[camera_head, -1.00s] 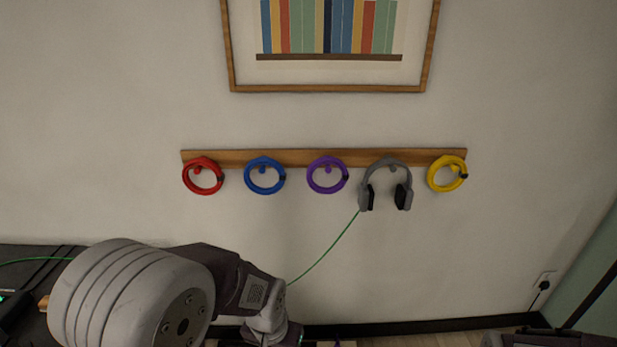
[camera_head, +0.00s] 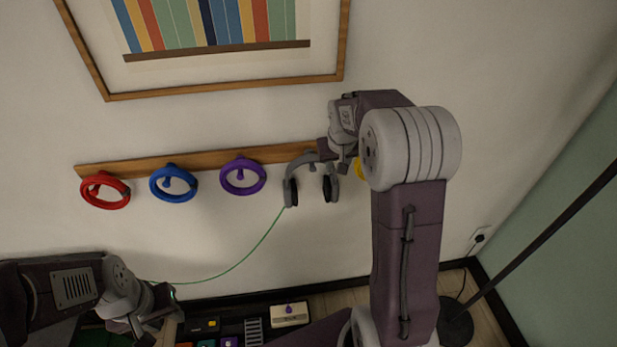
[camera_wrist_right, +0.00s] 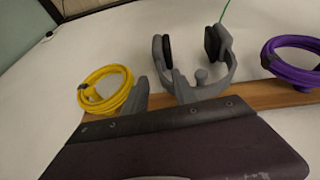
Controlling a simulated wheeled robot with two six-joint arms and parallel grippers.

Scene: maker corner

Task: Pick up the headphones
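The grey headphones (camera_head: 290,190) with dark ear pads hang by their headband from a peg on the wooden wall rail. My right gripper (camera_head: 334,152) is at the upper right of the headband. The right wrist view shows the headphones (camera_wrist_right: 227,48) close ahead, on the peg. There, a grey finger of my right gripper (camera_wrist_right: 160,88) stands between the yellow coil and the headband. The fingers look apart; I cannot tell whether they touch the band. My left gripper (camera_head: 155,312) is low at the left, away from the headphones, and looks open and empty.
Red (camera_head: 105,203), blue (camera_head: 174,198) and purple (camera_head: 243,190) cable coils hang left of the headphones on the rail (camera_head: 215,158). A yellow coil (camera_wrist_right: 122,101) hangs right beside them, mostly hidden by my arm. A green cable (camera_head: 250,252) runs down from the headphones. A framed picture (camera_head: 240,87) is above.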

